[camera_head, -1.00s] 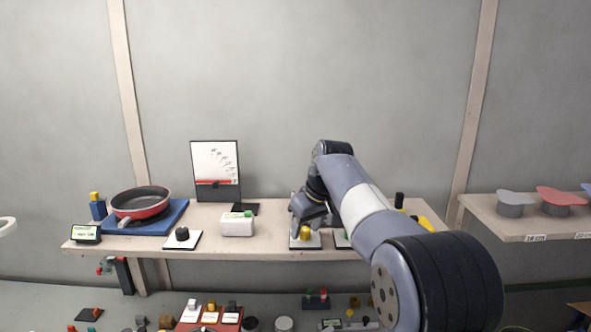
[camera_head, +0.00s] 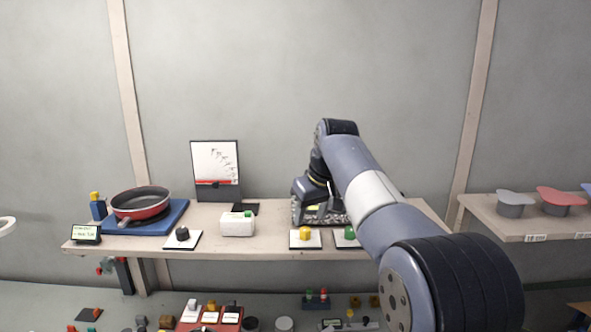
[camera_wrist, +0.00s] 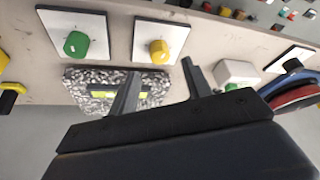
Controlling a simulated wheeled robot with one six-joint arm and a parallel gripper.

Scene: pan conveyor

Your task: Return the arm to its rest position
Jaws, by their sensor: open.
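My gripper (camera_wrist: 160,78) is open and empty in the wrist view, its two dark fingers apart above the shelf. In the head view my arm reaches from the lower right to the shelf, and the fingers are hard to make out there. A yellow knob (camera_head: 305,233) on a white plate stands at the shelf's front edge, and it also shows in the wrist view (camera_wrist: 159,51). A green knob (camera_head: 350,233) stands to its right, also in the wrist view (camera_wrist: 76,45). The gripper is apart from both knobs.
A red pan (camera_head: 141,204) sits on a blue base at the shelf's left. A black knob (camera_head: 182,234) and a white box (camera_head: 238,225) with a green button stand along the front. A speckled block (camera_wrist: 95,88) lies near the fingers. A side shelf (camera_head: 500,220) holds colored lids.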

